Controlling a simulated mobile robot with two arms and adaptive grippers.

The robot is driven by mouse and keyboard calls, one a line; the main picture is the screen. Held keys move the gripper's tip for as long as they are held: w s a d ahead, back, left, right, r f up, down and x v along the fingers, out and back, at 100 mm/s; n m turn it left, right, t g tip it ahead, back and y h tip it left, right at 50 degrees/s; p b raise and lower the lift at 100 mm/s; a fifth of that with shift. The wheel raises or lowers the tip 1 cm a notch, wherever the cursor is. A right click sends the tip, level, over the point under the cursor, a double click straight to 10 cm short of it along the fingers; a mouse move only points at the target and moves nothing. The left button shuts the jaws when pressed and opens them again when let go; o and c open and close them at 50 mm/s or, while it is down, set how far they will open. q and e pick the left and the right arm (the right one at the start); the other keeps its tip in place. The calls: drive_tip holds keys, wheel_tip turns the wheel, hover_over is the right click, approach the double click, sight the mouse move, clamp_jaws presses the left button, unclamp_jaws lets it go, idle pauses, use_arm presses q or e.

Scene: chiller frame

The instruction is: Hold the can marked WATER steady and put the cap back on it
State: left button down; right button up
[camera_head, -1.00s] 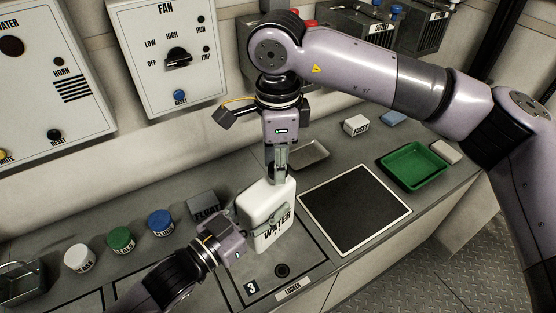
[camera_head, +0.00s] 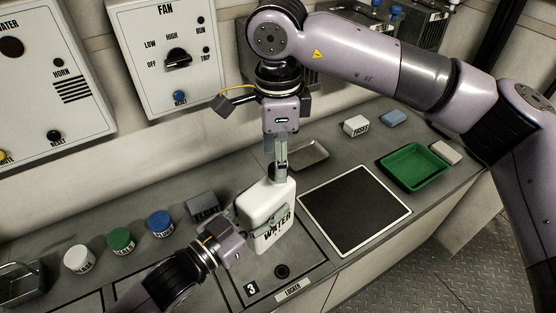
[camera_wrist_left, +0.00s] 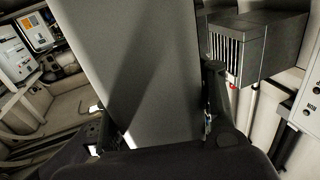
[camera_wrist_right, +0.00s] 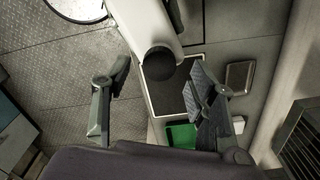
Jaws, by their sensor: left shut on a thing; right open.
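The white can marked WATER (camera_head: 270,212) stands upright on the bench in the head view. My left gripper (camera_head: 243,218) is shut on its body from the left. In the left wrist view the can's shaded side (camera_wrist_left: 150,75) fills the space between the fingers. A round black cap (camera_wrist_right: 158,63) sits at the can's top in the right wrist view. Whether it is fully seated I cannot tell. My right gripper (camera_head: 280,172) is above the can, pointing down. In the right wrist view its fingers are spread to either side of the cap, clear of it.
A dark square mat (camera_head: 355,208) with a pale border lies right of the can. Beyond it are a green tray (camera_head: 414,167) and a metal tray (camera_head: 309,155). A grey block (camera_head: 203,205) and blue (camera_head: 160,223), green (camera_head: 121,241) and white (camera_head: 80,259) lidded jars stand left.

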wheel_tip(320, 180, up, 10)
idle(0.3)
idle(0.5)
